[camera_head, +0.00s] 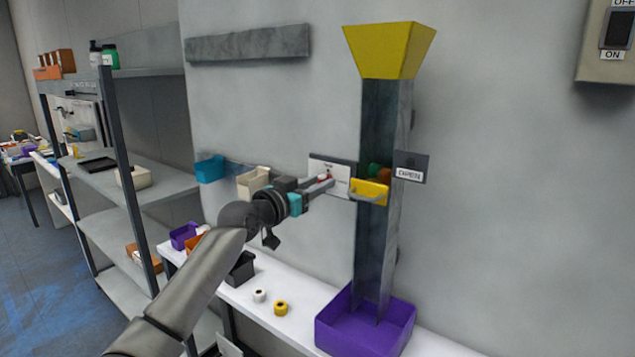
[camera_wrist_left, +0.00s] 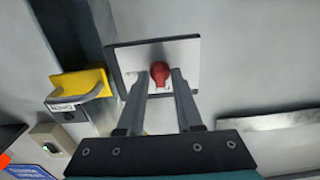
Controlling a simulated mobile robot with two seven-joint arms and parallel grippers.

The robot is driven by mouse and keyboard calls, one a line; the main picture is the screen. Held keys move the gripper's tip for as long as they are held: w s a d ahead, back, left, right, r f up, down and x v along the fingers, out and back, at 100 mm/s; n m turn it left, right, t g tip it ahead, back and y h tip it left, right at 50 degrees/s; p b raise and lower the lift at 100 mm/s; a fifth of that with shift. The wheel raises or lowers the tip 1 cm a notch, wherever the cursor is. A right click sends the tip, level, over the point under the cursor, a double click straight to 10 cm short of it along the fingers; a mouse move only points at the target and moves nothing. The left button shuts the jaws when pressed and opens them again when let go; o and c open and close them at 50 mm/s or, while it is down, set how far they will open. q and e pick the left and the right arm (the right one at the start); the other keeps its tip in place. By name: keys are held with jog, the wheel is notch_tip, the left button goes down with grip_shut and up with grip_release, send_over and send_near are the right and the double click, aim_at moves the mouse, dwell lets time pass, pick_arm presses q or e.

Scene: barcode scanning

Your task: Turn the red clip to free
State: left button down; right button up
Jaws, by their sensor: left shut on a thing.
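The red clip (camera_head: 325,177) sits on a white plate (camera_head: 339,167) with a dark edge, mounted on the wall left of the tall grey chute. In the left wrist view the red clip (camera_wrist_left: 160,73) is a rounded knob standing out from the white plate (camera_wrist_left: 185,52). My left gripper (camera_head: 328,184) reaches in from the left to the plate. In the left wrist view its two fingers (camera_wrist_left: 159,80) lie on either side of the clip, shut on it. The fingers partly hide the plate's lettering. My right gripper is in neither view.
A grey chute (camera_head: 385,125) with a yellow funnel (camera_head: 390,50) stands close right of the plate, with a yellow handled piece (camera_head: 370,190) on it. A purple bin (camera_head: 335,335) is below. Wall bins (camera_head: 210,168) and shelves (camera_head: 150,190) are left.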

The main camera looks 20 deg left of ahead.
pick_arm(q)
jog(key=shift+f+n, duration=0.1)
jog(key=shift+n, duration=0.2)
jog(key=c, duration=0.9)
grip_release()
jog(key=b+v, duration=0.3)
jog(key=v, duration=1.2)
jog(key=shift+s, duration=0.15)
